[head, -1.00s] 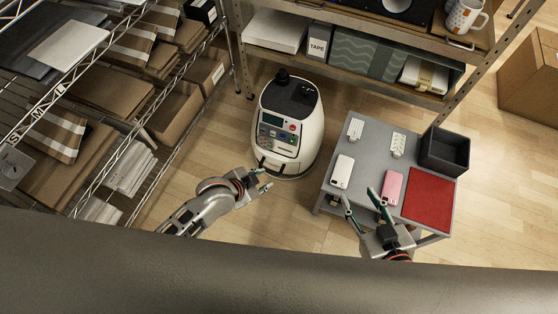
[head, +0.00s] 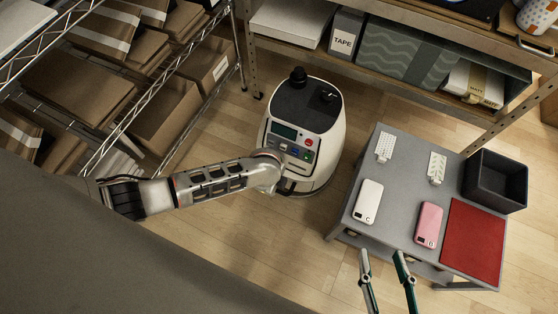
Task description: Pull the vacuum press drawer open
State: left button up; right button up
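The vacuum press (head: 332,130) is the rounded white machine with a dark top and a control panel, standing on the floor at the centre of the head view. My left arm reaches in from the left, and its wrist end covers the press's lower front. The drawer cannot be made out there. My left gripper is hidden behind the wrist, so its contact with the press cannot be told. My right gripper (head: 384,264) is at the bottom, with its two fingers apart and nothing between them. It is in front of the grey table, well away from the press.
The grey table (head: 398,205) at right bears white and pink phones, two small white items, a black bin (head: 495,181) and a red mat (head: 474,240). Wire shelving with boxes stands left, and a shelf unit stands behind the press. Floor is clear between press and table.

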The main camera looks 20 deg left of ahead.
pick_arm(q)
jog(key=f+b, duration=0.1)
jog(key=f, duration=0.1)
jog(key=f+b, duration=0.1)
jog(key=f, duration=0.1)
jog(key=f+b, duration=0.1)
jog(key=f, duration=0.1)
jog(key=shift+w+f, duration=0.25)
jog(key=shift+w, duration=0.25)
pick_arm(e)
jog(key=a+m, duration=0.2)
jog(key=a, duration=0.1)
jog(key=s+a+m+y, duration=0.1)
jog(key=shift+s+a+f, duration=0.1)
jog(key=shift+a+f, duration=0.05)
jog(key=shift+f, duration=0.25)
pick_arm(q)
jog(key=shift+r, duration=0.1)
grip_shut()
